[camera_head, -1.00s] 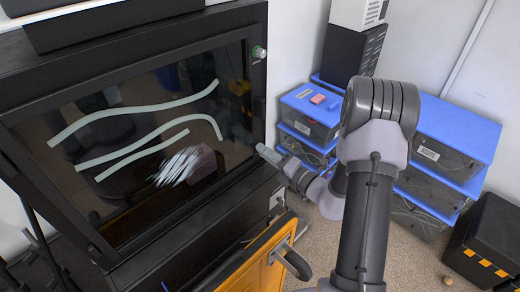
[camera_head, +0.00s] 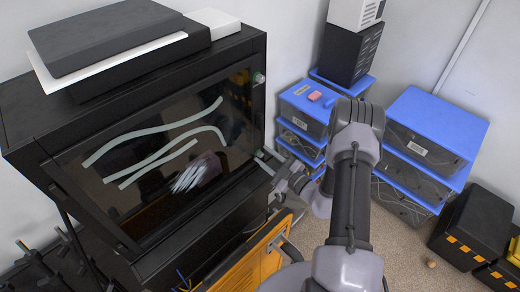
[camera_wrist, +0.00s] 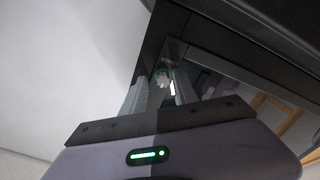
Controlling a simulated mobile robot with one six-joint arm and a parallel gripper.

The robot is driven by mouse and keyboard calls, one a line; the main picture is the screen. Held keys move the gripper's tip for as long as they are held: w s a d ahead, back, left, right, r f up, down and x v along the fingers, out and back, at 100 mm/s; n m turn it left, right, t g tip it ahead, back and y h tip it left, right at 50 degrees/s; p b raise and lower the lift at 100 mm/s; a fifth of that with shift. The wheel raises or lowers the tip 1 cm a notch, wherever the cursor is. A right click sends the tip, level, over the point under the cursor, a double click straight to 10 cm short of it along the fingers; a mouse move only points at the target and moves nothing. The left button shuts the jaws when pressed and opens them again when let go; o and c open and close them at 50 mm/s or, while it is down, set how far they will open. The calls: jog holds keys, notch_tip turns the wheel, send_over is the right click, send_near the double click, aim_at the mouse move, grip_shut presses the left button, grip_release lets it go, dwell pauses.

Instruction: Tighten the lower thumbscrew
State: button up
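The black PC case with a dark glass panel (camera_head: 150,205) fills the left of the head view. The upper thumbscrew (camera_head: 259,78) shows at the panel's upper right corner. My gripper (camera_head: 264,158) is at the panel's lower right edge in the head view, where it hides the lower thumbscrew. The fingers are apart. I cannot tell whether they touch the screw.
An orange panel (camera_head: 245,265) stands just below the gripper. Blue-lidded boxes (camera_head: 440,118) and a black crate with orange stripes (camera_head: 475,225) stand at the right. A black device (camera_head: 105,40) lies on the case. Some carpet between them is free.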

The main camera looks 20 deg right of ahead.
jog(key=shift+f, duration=0.1)
jog(key=v, duration=0.6)
jog(key=shift+a, duration=0.15)
jog(key=p+v, duration=0.1)
jog(key=v, duration=1.6)
jog(key=w+a+r+n+g+y+b, duration=0.15)
jog(key=a+r+n+g+b, duration=0.25)
jog(key=a+n+g, duration=0.7)
jog(key=a+r+n+g+y+b, duration=0.3)
jog(key=a+n+b, duration=0.15)
jog(key=n, duration=1.25)
jog(key=s+a+r+n+t+h+b, duration=0.1)
jog(key=s+a+r+n+h+b, duration=0.2)
jog(key=n, duration=1.1)
jog(key=s+a+r+n+t+h+b, duration=0.1)
jog(key=s+a+r+n+h+b, duration=0.2)
jog(key=n, duration=1.2)
jog(key=s+a+h+b, duration=0.1)
jog(key=a+h, duration=0.1)
jog(key=a, duration=0.1)
jog(key=shift+t+h, duration=0.35)
jog(key=shift+t, duration=0.05)
